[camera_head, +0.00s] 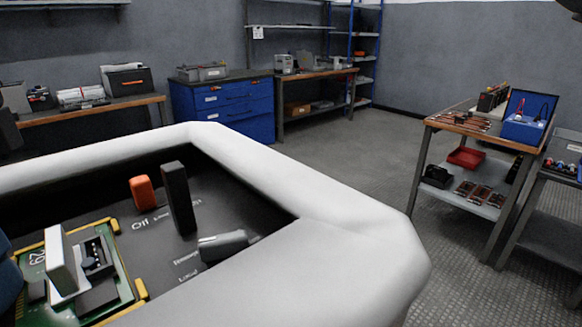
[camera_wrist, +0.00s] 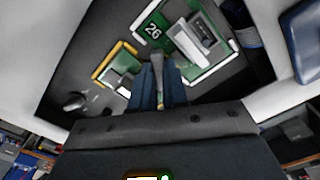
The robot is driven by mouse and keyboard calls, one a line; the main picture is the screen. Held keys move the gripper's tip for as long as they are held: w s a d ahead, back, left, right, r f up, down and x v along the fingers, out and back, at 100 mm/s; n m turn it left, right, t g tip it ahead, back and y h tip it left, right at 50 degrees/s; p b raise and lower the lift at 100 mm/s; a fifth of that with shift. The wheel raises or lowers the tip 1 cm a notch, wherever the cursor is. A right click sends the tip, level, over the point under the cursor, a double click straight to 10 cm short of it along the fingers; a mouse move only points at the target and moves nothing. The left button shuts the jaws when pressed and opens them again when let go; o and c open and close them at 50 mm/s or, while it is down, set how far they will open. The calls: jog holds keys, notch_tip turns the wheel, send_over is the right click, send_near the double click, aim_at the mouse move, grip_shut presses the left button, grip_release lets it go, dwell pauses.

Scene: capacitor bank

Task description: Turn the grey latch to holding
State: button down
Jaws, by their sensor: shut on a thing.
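In the head view the gripper's fingers and the held piece do not show clearly.
A thick white rim (camera_head: 330,255) surrounds the dark recessed panel. In the head view, an orange switch (camera_head: 142,193), a tall black lever (camera_head: 178,198) and a grey handle (camera_head: 223,245) rise from it. A board marked 29 (camera_head: 38,257) carries a pale upright block (camera_head: 60,258).

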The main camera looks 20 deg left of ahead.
jog(key=m, duration=0.5)
jog(key=shift+m+b, duration=0.3)
jog(key=shift+b, duration=0.05)
jog(key=m, duration=0.5)
jog(key=shift+b, duration=0.35)
jog(key=shift+m, duration=0.4)
jog(key=c, duration=1.1)
grip_release()
jog(key=shift+c, duration=0.2)
jog(key=shift+r+p, duration=0.65)
jog(key=shift+r, duration=3.3)
